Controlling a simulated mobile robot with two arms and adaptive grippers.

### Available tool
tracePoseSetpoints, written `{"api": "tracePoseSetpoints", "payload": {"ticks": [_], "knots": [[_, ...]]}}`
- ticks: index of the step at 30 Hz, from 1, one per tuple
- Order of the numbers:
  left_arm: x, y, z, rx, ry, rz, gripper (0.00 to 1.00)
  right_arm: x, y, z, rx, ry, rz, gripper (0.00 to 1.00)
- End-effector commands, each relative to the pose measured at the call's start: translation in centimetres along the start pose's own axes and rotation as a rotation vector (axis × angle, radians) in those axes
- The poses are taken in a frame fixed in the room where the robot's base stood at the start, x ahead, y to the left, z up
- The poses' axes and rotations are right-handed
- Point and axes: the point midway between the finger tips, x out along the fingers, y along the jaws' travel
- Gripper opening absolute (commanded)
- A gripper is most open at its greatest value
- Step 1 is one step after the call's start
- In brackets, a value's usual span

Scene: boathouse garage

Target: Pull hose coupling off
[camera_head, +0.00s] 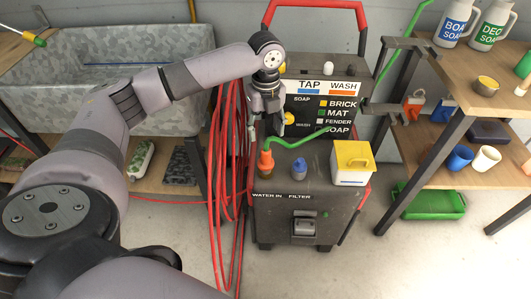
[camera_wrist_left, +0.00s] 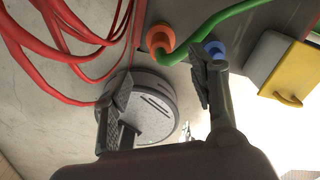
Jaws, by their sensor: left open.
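The orange hose coupling (camera_head: 266,160) stands upright on the dark wash unit (camera_head: 320,205), above the WATER IN label. A green hose (camera_head: 310,138) leads from it to the right. In the left wrist view the coupling (camera_wrist_left: 160,38) lies beyond the fingertips, with the green hose (camera_wrist_left: 235,17) beside it. My left gripper (camera_head: 267,121) points down above the coupling, open and empty, its fingers apart from it. The gripper also shows in the left wrist view (camera_wrist_left: 160,82). My right gripper is not in view.
A blue-grey cap (camera_head: 299,169) and a white box with a yellow lid (camera_head: 353,163) stand right of the coupling. Red hoses (camera_head: 226,165) hang on the left. A grey basin (camera_head: 85,75) is at the back left. A shelf with cups (camera_head: 486,158) stands on the right.

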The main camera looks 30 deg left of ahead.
Motion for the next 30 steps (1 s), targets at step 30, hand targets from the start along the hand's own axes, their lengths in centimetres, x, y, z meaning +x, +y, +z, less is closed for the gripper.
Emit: {"api": "tracePoseSetpoints", "payload": {"ticks": [30], "knots": [[11.2, 0.0, 0.0, -0.001, -0.001, -0.001, 0.53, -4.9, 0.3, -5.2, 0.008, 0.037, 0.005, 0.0]]}}
